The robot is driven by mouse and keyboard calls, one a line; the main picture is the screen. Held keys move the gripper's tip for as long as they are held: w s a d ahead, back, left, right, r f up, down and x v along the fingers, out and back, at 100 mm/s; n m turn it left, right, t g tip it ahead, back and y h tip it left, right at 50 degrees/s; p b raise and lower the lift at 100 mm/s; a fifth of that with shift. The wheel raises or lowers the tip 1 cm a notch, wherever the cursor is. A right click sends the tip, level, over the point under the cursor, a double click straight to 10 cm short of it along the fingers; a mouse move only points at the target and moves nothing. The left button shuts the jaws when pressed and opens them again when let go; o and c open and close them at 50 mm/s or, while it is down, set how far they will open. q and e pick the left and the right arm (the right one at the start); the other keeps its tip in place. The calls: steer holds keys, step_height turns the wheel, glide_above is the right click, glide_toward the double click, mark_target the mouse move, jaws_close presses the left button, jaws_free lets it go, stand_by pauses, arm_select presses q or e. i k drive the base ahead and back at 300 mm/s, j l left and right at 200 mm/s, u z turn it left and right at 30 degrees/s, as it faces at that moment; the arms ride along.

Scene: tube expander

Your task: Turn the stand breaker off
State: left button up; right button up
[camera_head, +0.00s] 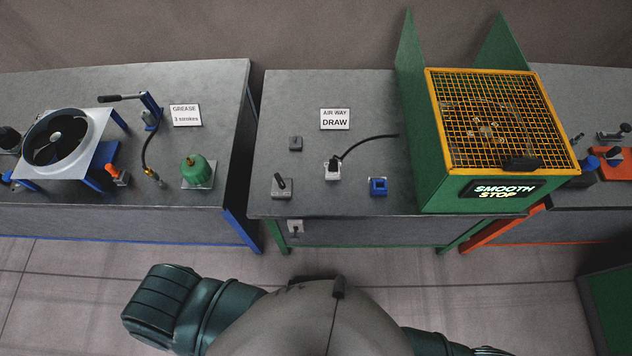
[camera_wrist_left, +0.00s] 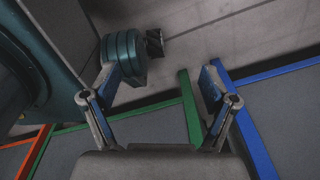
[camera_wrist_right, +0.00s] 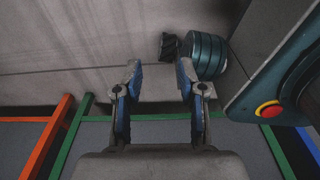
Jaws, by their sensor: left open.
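The middle stand has a grey top (camera_head: 300,90) and green legs. A small grey switch box (camera_head: 295,228) with a dark lever is on its front face, below the top edge. On the top is a grey block with a black lever (camera_head: 282,186). No label marks either as the breaker, so I cannot tell which one it is. My left gripper (camera_wrist_left: 158,78) is open and empty in the left wrist view. My right gripper (camera_wrist_right: 159,68) is open and empty in the right wrist view. Neither gripper's fingers show in the head view.
The top also bears a white socket with a black cable (camera_head: 332,170), a blue box (camera_head: 378,186), a small dark box (camera_head: 296,143) and a green machine with an orange grille (camera_head: 495,120) reading "SMOOTH STOP". A blue-legged table (camera_head: 75,225) adjoins left, an orange-legged one right.

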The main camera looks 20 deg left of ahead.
mark_target(292, 239)
steer(key=k+j, duration=0.85)
steer(key=k+z, duration=0.05)
steer(key=k, duration=0.05)
